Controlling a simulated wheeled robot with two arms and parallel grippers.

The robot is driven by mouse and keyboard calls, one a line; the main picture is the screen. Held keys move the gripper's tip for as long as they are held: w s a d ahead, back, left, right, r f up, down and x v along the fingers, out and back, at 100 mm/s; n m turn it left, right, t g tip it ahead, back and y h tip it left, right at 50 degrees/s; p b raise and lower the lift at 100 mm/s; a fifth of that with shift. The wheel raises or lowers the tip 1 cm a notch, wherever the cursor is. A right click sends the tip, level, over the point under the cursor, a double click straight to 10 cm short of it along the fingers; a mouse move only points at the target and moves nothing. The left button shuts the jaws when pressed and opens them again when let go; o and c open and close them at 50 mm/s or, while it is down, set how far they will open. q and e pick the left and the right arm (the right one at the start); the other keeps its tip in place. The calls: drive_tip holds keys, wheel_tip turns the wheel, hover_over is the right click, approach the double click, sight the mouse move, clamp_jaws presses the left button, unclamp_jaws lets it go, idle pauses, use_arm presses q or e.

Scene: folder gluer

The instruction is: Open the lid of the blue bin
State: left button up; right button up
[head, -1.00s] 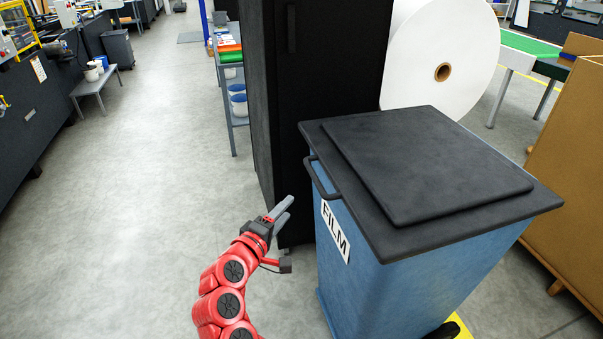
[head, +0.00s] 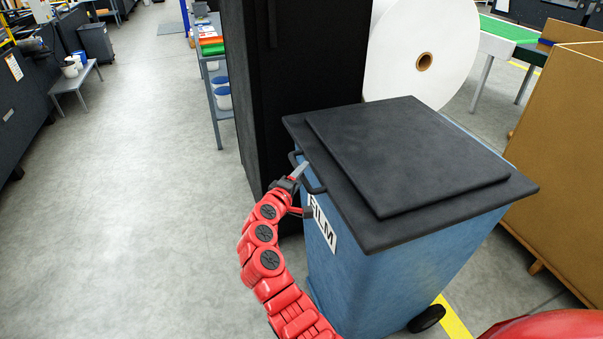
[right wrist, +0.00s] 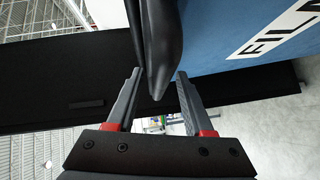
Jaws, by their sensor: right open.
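The blue bin (head: 375,285) stands right of centre in the head view, with a FILM label (head: 322,226) on its side. Its black lid (head: 410,150) lies flat and closed on top. A black handle (head: 313,184) sticks out from the lid's left edge. My right gripper (head: 299,172) is at this handle. In the right wrist view the open fingers (right wrist: 158,88) stand on either side of the black handle (right wrist: 160,50), and the bin's blue wall (right wrist: 235,40) is to the right. Part of the gripper is hidden by the handle in the head view. My left gripper is out of view.
A tall black cabinet (head: 300,70) stands close behind the bin, with a white roll (head: 415,45) beside it. A large cardboard box (head: 560,160) stands at the right. A shelf (head: 215,90) is further back. The floor at left is clear.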

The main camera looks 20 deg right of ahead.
drive_tip(key=shift+w+d+f, duration=0.1)
drive_tip(key=shift+w+d, duration=0.05)
drive_tip(key=shift+d, duration=0.05)
clamp_jaws()
idle(1.4)
